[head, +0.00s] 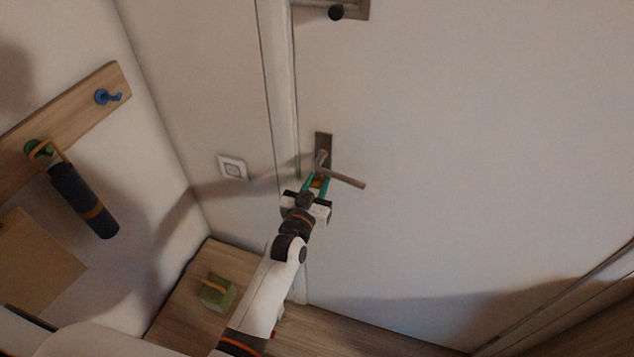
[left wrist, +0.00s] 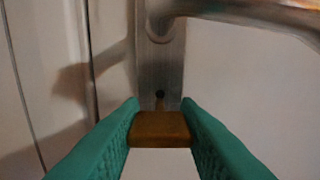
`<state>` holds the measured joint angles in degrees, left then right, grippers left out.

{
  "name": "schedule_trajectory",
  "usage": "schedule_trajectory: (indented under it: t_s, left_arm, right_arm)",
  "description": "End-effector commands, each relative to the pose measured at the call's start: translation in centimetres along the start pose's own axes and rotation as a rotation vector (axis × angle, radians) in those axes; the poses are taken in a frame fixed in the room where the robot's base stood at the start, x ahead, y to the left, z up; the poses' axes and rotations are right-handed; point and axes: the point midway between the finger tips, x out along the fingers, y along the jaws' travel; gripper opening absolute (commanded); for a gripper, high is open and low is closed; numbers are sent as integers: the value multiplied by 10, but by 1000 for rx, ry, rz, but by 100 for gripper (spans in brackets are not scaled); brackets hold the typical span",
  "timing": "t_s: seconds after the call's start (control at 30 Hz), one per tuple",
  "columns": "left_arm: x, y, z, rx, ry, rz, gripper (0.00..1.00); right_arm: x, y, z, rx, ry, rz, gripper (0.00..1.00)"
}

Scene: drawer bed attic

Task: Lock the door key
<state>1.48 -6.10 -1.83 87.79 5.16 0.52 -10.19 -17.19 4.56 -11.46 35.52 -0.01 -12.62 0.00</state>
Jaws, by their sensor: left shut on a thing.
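The white door (head: 480,150) fills the right of the head view and looks closed. Its handle (head: 345,178) sticks out to the right from a narrow metal plate (head: 323,142). The handle also shows at the top of the left wrist view (left wrist: 240,12), with the plate (left wrist: 160,75) and a dark keyhole below it. My left gripper (head: 316,186) is just below the handle, its teal fingers shut on the brown key head (left wrist: 160,128). The key's thin shaft points at the keyhole; I cannot tell how deep it sits. My right gripper is not in view.
A wall socket (head: 232,168) is left of the door frame. A wooden hook rail (head: 75,110) with a dark hanging bottle (head: 85,202) is at the left. A green box (head: 217,291) sits on a low wooden surface (head: 190,275).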

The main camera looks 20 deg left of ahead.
Motion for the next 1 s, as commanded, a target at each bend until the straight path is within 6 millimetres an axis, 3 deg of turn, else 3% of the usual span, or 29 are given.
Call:
schedule_trajectory:
  t_s: [0.07,0.1,0.23,0.5,0.63,1.0]
  left_arm:
    - [0,0,0,-2,-1,0,6]
    - [0,0,0,-1,-1,0,32]
    - [0,0,0,0,-1,0,51]
    - [-1,0,0,2,0,0,51]
    - [-11,0,-2,2,1,0,51]
    - [-86,0,-3,3,2,0,51]
  right_arm:
    - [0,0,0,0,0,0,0]
    - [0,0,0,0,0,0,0]
    - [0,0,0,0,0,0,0]
    - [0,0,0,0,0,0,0]
    - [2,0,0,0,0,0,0]
    - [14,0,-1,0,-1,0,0]
